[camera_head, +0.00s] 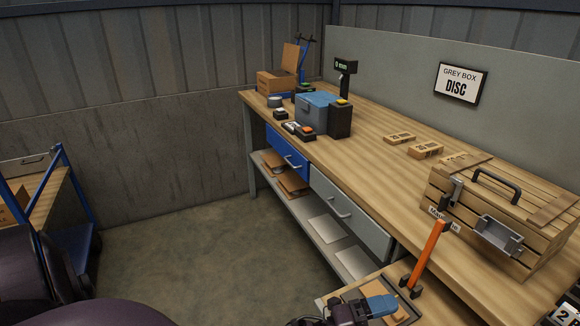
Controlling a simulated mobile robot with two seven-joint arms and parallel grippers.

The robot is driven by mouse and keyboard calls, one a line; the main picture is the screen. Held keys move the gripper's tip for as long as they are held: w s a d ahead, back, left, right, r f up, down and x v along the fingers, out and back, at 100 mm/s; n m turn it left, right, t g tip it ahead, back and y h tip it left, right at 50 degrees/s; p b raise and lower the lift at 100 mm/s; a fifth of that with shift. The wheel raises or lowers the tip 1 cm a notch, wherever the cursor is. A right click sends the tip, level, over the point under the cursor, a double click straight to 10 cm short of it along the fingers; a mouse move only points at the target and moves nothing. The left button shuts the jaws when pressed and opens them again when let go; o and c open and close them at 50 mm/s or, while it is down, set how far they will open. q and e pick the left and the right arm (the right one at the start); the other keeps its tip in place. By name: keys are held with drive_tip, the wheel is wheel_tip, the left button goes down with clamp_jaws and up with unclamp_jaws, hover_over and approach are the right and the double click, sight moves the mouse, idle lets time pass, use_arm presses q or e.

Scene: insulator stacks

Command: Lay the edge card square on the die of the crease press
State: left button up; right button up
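The crease press, by its look, stands at the bottom right, with a raised orange lever (428,255) and a dark bed at the bench's front edge. A flat brown piece (402,311) shows on this bed; I cannot tell if it is the edge card or part of the press. A dark gripper (362,310), which seems to be my left one, is at the bottom edge beside the press. A blue block (382,305) shows at its tip; whether it is a finger or a held thing is unclear. My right gripper is out of view.
A slatted wooden crate (495,215) with a black handle stands right of the lever. Small cartons (425,151) lie behind it on the workbench (370,170). A blue-lidded grey box (318,112) and an open cardboard box (277,82) stand farther back.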

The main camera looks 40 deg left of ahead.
use_arm(q)
drive_tip(key=s+a+f+n+g+y, duration=0.5)
drive_tip(key=s+a+f+n+y, duration=0.7)
drive_tip(key=n, duration=0.9)
drive_tip(key=s+a+f, duration=0.3)
drive_tip(key=f, duration=0.2)
drive_tip(key=shift+s+y, duration=0.15)
drive_tip(key=shift+y, duration=0.15)
